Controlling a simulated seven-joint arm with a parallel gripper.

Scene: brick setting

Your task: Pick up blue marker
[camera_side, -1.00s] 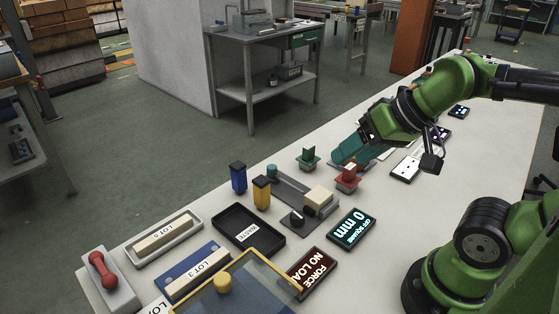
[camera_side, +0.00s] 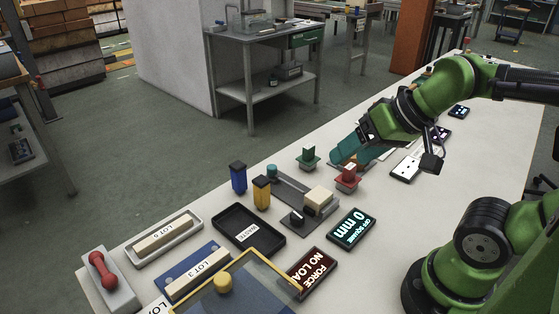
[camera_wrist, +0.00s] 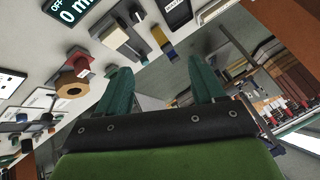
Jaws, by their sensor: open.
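The blue marker (camera_side: 238,178) stands upright on the table, with a dark top, left of the yellow marker (camera_side: 262,192). In the wrist view a blue shape that looks like it (camera_wrist: 170,51) shows beyond my fingers, beside a yellow one (camera_wrist: 159,35). My gripper (camera_side: 345,150) is up and to the right of the blue marker in the side view, well apart from it. Its two teal fingers (camera_wrist: 164,80) are spread with nothing between them. In the side view the fingers overlap each other, behind the red-based piece.
A grey fixture with a beige block (camera_side: 319,200) lies right of the markers. A black waste tray (camera_side: 272,257) is in front. Bare table lies left of the blue marker.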

